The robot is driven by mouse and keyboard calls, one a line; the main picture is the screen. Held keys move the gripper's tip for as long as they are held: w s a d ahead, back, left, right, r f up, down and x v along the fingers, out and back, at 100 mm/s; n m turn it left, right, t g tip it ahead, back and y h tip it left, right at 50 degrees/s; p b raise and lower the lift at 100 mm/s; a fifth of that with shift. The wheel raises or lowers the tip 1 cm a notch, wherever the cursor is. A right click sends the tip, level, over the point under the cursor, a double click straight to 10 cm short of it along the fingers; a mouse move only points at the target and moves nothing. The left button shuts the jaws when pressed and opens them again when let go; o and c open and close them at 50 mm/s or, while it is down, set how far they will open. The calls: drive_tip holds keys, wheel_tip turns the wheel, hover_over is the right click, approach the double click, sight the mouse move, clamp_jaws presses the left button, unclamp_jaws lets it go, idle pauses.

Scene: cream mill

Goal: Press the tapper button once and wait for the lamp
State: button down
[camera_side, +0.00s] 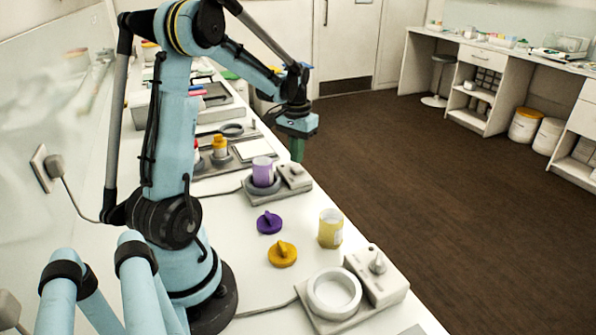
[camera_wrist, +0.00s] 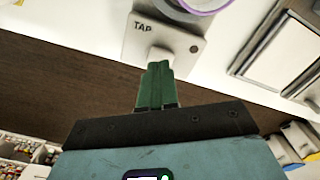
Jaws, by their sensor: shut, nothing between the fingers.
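The tapper is a pale grey unit marked TAP (camera_wrist: 142,27), with a light button (camera_wrist: 160,53) and a small dark round spot (camera_wrist: 194,49) that may be the lamp and looks unlit. In the side view the tapper's control block (camera_side: 294,178) sits by the bench edge. A purple jar (camera_side: 263,170) stands on its round seat. My gripper (camera_side: 297,160) has green fingers, shut and empty, pointing down above and behind the block. In the wrist view the fingertips (camera_wrist: 158,66) overlap the button's near edge; I cannot tell whether they touch it.
A second unit with a white ring (camera_side: 334,293) and a knob (camera_side: 377,262) stands at the front. A yellow jar (camera_side: 330,228), a purple lid (camera_side: 269,222) and a yellow lid (camera_side: 282,253) are on the bench between. A tray with small bottles (camera_side: 219,146) lies behind the tapper.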

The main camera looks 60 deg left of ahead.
sight(298, 168)
drive_tip(key=shift+f, duration=0.95)
idle(0.3)
drive_tip(key=shift+r, duration=3.5)
drive_tip(key=shift+w+d+r, duration=0.1)
drive_tip(key=shift+d+r, duration=0.05)
drive_tip(key=shift+d, duration=0.2)
drive_tip(key=s+d+r+m+t, duration=0.1)
drive_tip(key=d+m+t, duration=0.2)
drive_tip(key=d, duration=0.9)
drive_tip(key=s+d+m+t, duration=0.2)
drive_tip(key=d+m+t, duration=0.1)
drive_tip(key=d, duration=1)
drive_tip(key=shift+d+r+t, duration=0.15)
drive_tip(key=shift+r+t, duration=0.2)
drive_tip(key=shift+t, duration=0.25)
drive_tip(key=shift+s, duration=0.15)
